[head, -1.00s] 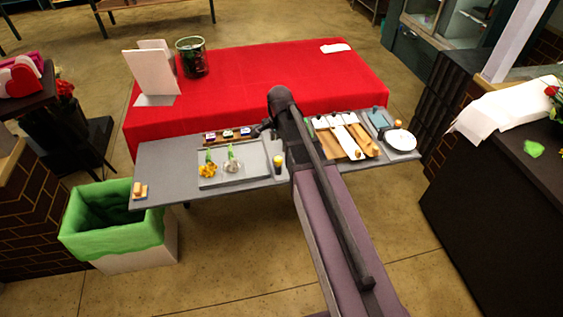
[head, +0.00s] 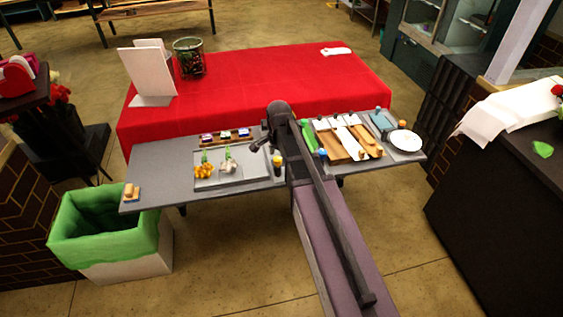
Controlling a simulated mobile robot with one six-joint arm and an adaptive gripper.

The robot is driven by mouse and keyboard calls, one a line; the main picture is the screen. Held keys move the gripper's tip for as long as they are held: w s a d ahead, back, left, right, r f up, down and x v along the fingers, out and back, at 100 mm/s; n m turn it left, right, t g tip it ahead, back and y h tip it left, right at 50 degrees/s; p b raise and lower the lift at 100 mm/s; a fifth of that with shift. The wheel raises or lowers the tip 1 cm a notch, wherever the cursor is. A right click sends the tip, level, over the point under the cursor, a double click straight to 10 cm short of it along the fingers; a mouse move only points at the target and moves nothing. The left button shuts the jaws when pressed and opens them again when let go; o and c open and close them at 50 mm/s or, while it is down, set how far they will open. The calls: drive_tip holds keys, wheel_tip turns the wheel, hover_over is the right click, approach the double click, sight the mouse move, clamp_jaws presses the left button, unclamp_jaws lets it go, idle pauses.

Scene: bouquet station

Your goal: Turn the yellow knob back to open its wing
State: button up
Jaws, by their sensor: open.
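A small dark post with a yellow top (head: 277,160), which looks like the yellow knob, stands on the grey table (head: 160,165) just left of my arm. Its exact turn is too small to tell. My gripper (head: 258,144) is small and dark, at the left of my arm's end, above the table and up-left of the knob. It looks open and empty, and apart from the knob. A similar post with a blue top (head: 322,153) stands just right of my arm. My arm hides the middle of the table; I cannot make out which panel is the knob's wing.
A grey tray (head: 235,181) holds yellow and white flowers. Wooden boards with white strips (head: 350,140) and a white plate (head: 405,140) lie at the right. A green-lined bin (head: 105,245) stands at the front left. A red-covered table (head: 270,75) is behind.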

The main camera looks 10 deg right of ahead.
drive_tip(key=shift+f, duration=0.45)
